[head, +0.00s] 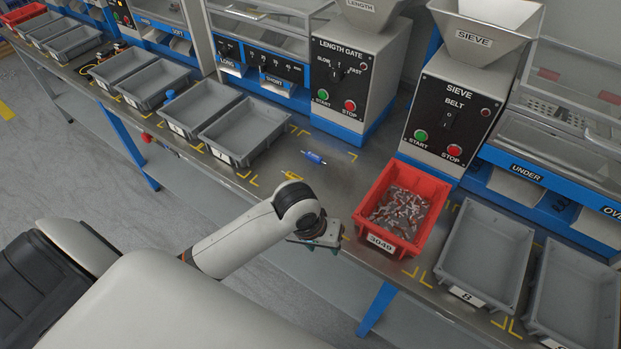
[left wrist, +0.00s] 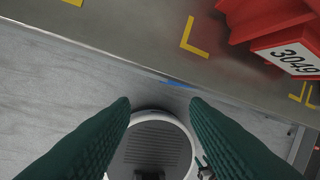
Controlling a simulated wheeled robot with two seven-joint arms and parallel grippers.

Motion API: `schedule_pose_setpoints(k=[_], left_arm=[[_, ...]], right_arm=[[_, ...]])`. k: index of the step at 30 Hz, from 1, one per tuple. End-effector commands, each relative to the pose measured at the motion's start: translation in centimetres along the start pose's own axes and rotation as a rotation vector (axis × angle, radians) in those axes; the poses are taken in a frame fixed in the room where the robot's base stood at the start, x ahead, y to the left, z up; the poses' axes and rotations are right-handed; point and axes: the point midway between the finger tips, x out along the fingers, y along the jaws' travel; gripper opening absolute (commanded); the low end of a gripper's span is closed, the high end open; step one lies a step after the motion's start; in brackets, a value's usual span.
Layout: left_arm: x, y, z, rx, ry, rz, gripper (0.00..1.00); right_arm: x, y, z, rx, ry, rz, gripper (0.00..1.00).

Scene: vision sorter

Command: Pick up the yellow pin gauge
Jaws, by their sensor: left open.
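I cannot make out a yellow pin gauge in either view. A small blue cylinder (head: 313,157) lies on the steel bench, between the grey bins and the length gate machine. My left gripper (head: 325,238) is over the front edge of the bench, just left of the red bin, and well apart from the blue cylinder. In the left wrist view its green fingers (left wrist: 160,102) are spread, with no object held between them. My right gripper is not in view.
The red bin (head: 382,239), labelled 3049, holds many small metal and red parts; it also shows in the left wrist view (left wrist: 262,17). Grey bins (head: 245,157) stand left and right (head: 447,286). The length gate (head: 326,100) and sieve (head: 435,150) machines stand behind.

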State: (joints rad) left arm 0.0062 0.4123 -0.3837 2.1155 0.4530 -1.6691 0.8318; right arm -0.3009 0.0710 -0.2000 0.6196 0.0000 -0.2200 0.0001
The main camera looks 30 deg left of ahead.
Motion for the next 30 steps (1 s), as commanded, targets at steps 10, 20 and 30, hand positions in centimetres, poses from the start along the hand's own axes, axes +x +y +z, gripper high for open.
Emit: schedule_pose_setpoints(k=[10, 20, 30], left_arm=[[-0.3, 0.9, 4.6, -0.208, 0.034, 0.059, 0.42], [-4.6, 4.9, 13.7, -0.703, 0.027, 0.201, 0.42], [-10.7, 9.3, 19.9, -1.219, -0.008, 0.282, 0.42]], right_arm=[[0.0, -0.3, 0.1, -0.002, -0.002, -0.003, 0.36], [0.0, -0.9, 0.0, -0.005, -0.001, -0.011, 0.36], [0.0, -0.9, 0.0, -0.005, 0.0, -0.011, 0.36]])
